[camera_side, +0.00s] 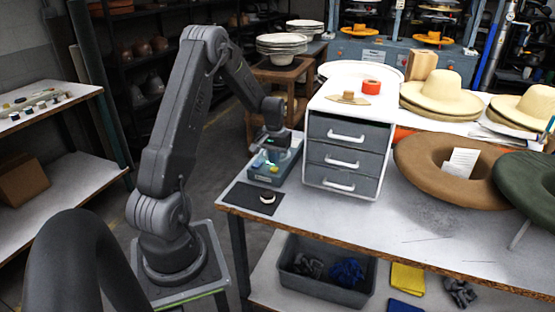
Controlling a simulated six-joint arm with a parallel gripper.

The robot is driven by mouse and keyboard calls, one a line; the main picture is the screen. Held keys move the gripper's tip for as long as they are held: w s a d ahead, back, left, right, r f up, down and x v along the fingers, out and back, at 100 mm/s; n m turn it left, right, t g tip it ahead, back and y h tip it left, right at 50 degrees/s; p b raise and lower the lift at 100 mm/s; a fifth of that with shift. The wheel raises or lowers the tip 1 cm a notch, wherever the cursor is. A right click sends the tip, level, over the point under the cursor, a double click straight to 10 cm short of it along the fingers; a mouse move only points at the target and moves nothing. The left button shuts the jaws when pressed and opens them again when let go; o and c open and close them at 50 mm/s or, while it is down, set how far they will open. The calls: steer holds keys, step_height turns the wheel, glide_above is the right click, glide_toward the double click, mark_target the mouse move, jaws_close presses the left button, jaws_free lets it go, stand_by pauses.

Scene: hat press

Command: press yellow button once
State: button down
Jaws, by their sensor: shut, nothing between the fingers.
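A small grey-blue button box (291,174) sits on the left end of the workbench, against the drawer unit. A yellow button (274,169) shows on its near part. A blue button (257,163) is to its left, and a small green light or button shows close by. My gripper (272,156) is shut and empty. It points down over the box, close above the buttons. I cannot tell whether its fingertips touch anything, and the far part of the box is hidden behind it.
A grey drawer unit (345,158) with a white top stands right of the box. A dark mat (246,200) with a small round white item (267,197) lies in front of the box. Hats, including a brown one (420,180), lie on the right. The bench's front middle (400,225) is clear.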

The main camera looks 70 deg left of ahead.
steer(key=shift+f, duration=1.3)
stand_by(0.4)
steer(key=shift+r, duration=1.6)
step_height(320, 180, up, 7)
stand_by(4.3)
